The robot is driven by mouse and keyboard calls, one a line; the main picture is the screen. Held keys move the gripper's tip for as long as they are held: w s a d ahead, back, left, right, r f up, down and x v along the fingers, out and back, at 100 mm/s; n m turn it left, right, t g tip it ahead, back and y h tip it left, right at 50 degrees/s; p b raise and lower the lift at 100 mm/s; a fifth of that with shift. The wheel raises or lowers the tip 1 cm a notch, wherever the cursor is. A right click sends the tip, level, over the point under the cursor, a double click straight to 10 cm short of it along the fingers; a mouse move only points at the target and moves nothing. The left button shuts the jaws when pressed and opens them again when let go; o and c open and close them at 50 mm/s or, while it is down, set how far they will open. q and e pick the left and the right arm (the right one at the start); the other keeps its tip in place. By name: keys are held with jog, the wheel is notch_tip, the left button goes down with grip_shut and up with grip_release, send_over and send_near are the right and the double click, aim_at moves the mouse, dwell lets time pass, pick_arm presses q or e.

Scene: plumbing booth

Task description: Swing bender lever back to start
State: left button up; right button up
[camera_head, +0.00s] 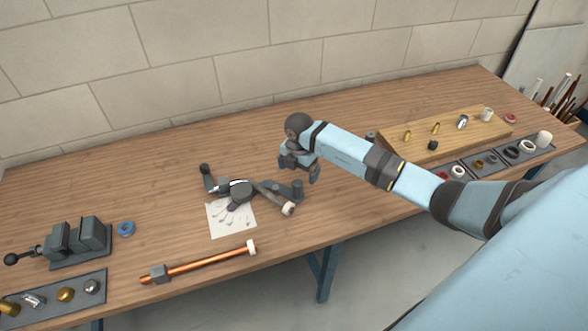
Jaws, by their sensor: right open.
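The bender (236,189) is a dark grey tool on the table at the middle left. A short arm with a dark knob (205,169) stands up at its left. A brownish-grey bar with a pale end (289,208) reaches from it to the lower right, near a dark upright post (298,188). I cannot tell for sure which of these parts is the lever. My right gripper (299,172) is open and empty, pointing down above the post side of the bender. Whether it touches anything is unclear. My left gripper is not in view.
A white sheet (231,219) with drawings lies under the bender. A copper pipe (205,261) lies in front. A vise (79,242), blue tape roll (126,228) and parts tray (50,302) are at left. A wooden board (460,140) with fittings is at right.

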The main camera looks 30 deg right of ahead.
aim_at(297, 182)
notch_tip(297, 182, down, 4)
jog(key=b, duration=0.3)
jog(key=shift+a+f, duration=0.1)
jog(key=shift+f, duration=0.15)
jog(key=shift+f+b, duration=0.7)
jog(key=shift+f, duration=0.1)
jog(key=shift+w+f+b, duration=0.1)
jog(key=shift+f+b, duration=0.25)
jog(key=shift+f, duration=0.2)
jog(key=c, duration=1.1)
